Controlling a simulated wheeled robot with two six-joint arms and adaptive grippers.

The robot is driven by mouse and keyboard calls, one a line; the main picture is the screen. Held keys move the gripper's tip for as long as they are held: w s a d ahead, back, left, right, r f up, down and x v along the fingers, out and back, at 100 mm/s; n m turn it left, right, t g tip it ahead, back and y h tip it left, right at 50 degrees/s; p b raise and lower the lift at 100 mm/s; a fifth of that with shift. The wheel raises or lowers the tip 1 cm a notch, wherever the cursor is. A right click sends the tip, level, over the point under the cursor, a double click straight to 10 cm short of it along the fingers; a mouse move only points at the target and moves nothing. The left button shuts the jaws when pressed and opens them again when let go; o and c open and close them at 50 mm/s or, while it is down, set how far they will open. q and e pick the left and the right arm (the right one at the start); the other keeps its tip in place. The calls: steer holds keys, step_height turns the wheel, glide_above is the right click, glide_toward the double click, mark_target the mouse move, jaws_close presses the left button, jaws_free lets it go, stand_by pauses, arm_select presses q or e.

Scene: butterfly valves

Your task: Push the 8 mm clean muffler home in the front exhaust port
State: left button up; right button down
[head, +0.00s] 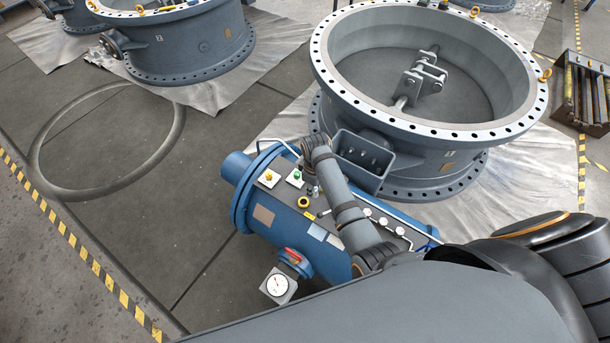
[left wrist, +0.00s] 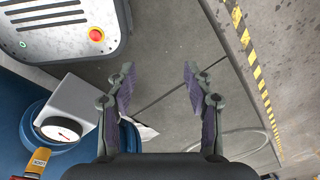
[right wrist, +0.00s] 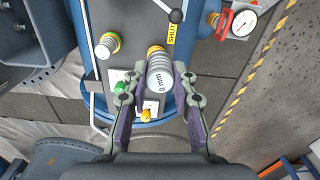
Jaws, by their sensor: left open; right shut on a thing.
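The 8 mm muffler (right wrist: 160,76) is a silver cylinder marked "8 mm" with a brass end. In the right wrist view it lies between the fingers of my right gripper (right wrist: 159,76), which is shut on it over the blue actuator's (head: 325,250) grey top panel. The brass end points away from the gripper. The front exhaust port is hidden, and I cannot tell how deep the muffler sits. In the head view my right gripper (head: 312,188) is mostly behind its own wrist. My left gripper (left wrist: 157,80) is open and empty above the floor.
A second fitting with a green and yellow band (right wrist: 108,44) stands on the panel. A black-knobbed lever (right wrist: 175,15), a green button (head: 295,176) and an orange button (head: 268,176) are nearby. A gauge (head: 278,285) projects at the near side. A large butterfly valve (head: 325,75) stands behind.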

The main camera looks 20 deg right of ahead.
steer(key=shift+w+a+f+n+b, duration=0.7)
steer(key=shift+f+n, duration=0.75)
steer(key=shift+n, duration=0.95)
steer(key=shift+w+a+f+n+b, duration=0.15)
steer(key=shift+w+f+n+b, duration=0.35)
steer(key=shift+f+n+b, duration=1.3)
steer(key=shift+w+a+f+n+p, duration=0.1)
steer(key=shift+w+a+f+n, duration=0.7)
steer(key=shift+n, duration=2.2)
arm_select(q)
steer(key=f, duration=0.4)
steer(key=shift+w, duration=0.2)
arm_select(e)
steer(key=shift+s+d+f, duration=0.2)
steer(key=shift+d+f, duration=0.05)
steer(key=shift+d, duration=0.1)
arm_select(q)
steer(key=shift+r+p, duration=0.65)
arm_select(e)
steer(key=shift+f, duration=0.15)
arm_select(q)
steer(key=shift+f, duration=0.2)
arm_select(e)
steer(key=shift+f, duration=0.75)
arm_select(q)
steer(key=shift+f+b, duration=0.3)
steer(key=shift+b, duration=0.2)
arm_select(e)
steer(key=shift+f, duration=0.4)
